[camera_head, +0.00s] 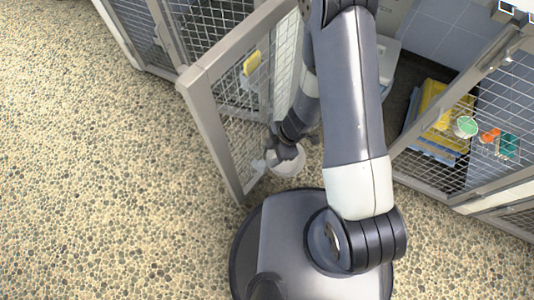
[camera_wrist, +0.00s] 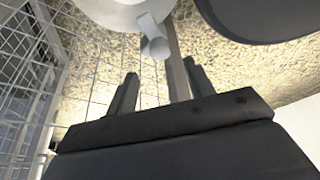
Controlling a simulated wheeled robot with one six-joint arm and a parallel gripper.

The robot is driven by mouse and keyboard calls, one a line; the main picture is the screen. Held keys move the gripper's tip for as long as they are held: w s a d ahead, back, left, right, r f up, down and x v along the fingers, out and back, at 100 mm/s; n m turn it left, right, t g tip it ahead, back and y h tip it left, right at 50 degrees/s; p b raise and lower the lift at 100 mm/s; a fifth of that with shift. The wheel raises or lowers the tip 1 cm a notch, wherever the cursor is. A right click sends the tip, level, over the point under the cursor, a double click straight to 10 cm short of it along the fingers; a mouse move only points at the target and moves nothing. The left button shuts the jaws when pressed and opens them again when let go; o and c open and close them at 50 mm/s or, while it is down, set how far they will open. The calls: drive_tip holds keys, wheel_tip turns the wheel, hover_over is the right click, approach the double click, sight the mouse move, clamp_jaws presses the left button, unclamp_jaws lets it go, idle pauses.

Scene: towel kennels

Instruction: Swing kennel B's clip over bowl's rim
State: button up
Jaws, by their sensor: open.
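A white bowl (camera_head: 286,164) sits low beside the mesh of the open kennel door (camera_head: 205,115) in the head view. It also shows at the top of the wrist view (camera_wrist: 122,12), partly cut off by the edge. A pale grey piece with a rounded end, which looks like the clip (camera_wrist: 154,45), stands against the bowl's near side. I cannot tell whether it lies over the rim. My gripper (camera_wrist: 161,70) is open, its two dark fingers pointing toward the clip and bowl, with nothing visibly held between them. In the head view my arm and wrist hide part of the bowl.
A yellow item (camera_head: 252,63) is on the door mesh. At right, another kennel behind mesh holds a yellow towel (camera_head: 432,103) and small coloured items. Door mesh (camera_wrist: 75,85) lies close left of my gripper. The pebbled floor (camera_head: 90,180) at left is clear.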

sight(263, 163)
drive_tip(key=shift+p+v, duration=0.9)
drive_tip(key=shift+v, duration=1.05)
drive_tip(key=b+x, duration=0.7)
drive_tip(key=x, duration=0.3)
drive_tip(key=shift+a+f, duration=0.1)
drive_tip(key=shift+f, duration=0.3)
